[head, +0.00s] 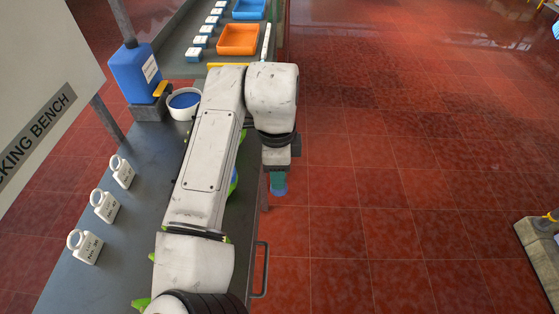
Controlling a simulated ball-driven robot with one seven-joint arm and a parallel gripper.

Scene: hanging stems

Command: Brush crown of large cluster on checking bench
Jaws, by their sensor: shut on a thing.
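The checking bench (115,235) is the grey bench at left, under a sign (40,120) reading "KING BENCH" in its visible part. My arm lies across the bench and hides much of it. Green pieces (234,181) show at the arm's right edge, one with a bit of blue, and another green piece (141,303) shows at lower left. I cannot tell which of these is the large cluster, and its crown is hidden. My gripper (278,170) points down beyond the bench's right edge, above the red floor. It is shut on a small teal thing (279,187), perhaps the brush.
Several white ring-topped weights (104,206) stand along the bench's left. A white bowl of blue (184,103) and a blue jug (135,72) stand at its far end. An orange tray (237,39) lies beyond. The red floor at right is mostly clear.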

